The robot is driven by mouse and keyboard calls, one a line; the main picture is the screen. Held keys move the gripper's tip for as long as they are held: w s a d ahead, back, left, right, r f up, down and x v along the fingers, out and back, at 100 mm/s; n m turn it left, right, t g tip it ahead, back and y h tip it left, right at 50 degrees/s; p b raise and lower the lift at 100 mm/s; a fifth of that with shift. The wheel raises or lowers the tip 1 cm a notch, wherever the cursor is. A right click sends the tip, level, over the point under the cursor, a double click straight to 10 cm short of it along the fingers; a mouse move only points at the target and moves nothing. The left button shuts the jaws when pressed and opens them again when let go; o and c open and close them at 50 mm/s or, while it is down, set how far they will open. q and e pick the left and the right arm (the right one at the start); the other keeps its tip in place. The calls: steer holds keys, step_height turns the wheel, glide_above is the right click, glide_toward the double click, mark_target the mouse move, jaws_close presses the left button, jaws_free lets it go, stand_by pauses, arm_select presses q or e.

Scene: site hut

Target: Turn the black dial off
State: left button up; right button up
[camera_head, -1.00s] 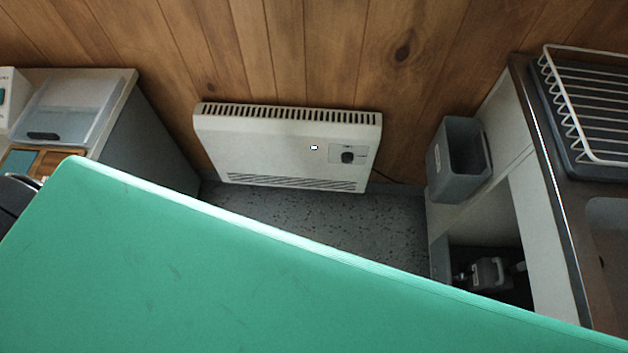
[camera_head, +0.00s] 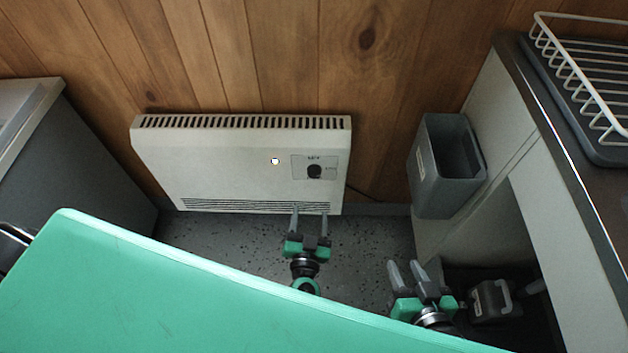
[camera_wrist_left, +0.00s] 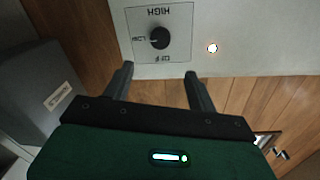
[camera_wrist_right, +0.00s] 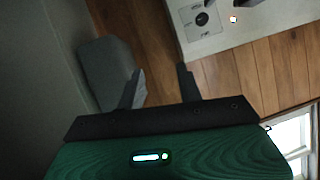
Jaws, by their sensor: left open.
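The black dial (camera_head: 314,171) is on a pale label plate at the right of the white heater's (camera_head: 225,165) front. In the left wrist view the dial (camera_wrist_left: 159,38) has HIGH above it, LOW at its left and OFF below; its exact setting is too small to read surely. A small lamp (camera_head: 275,161) left of the dial glows. My left gripper (camera_head: 310,217) is open and empty, below the dial and apart from it. My right gripper (camera_head: 405,270) is open and empty, lower and further right. The right wrist view also shows the dial (camera_wrist_right: 202,19).
A grey bin (camera_head: 446,168) hangs on the cabinet side right of the heater. A counter with a wire dish rack (camera_head: 580,75) is at the right, a grey cabinet (camera_head: 75,160) at the left. Speckled floor (camera_head: 230,235) is free before the heater.

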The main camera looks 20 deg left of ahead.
arm_select(q)
steer(key=b, duration=0.2)
glide_toward(314, 174)
steer(key=d+x, duration=0.1)
steer(key=x, duration=0.6)
steer(key=a+x, duration=0.1)
steer(key=x, duration=0.1)
steer(key=shift+f+b, duration=0.1)
steer(key=shift+b, duration=0.3)
steer(key=shift+s, duration=0.1)
arm_select(e)
steer(key=w+r+t+y, duration=0.1)
steer(key=w+r+t, duration=0.3)
steer(key=r+t, duration=0.2)
steer(key=shift+r+y, duration=0.3)
steer(key=shift+r, duration=0.6)
arm_select(q)
steer(key=shift+c, duration=0.2)
steer(key=shift+d, duration=0.1)
steer(key=c, duration=1)
arm_select(e)
steer(key=shift+s+a, duration=0.1)
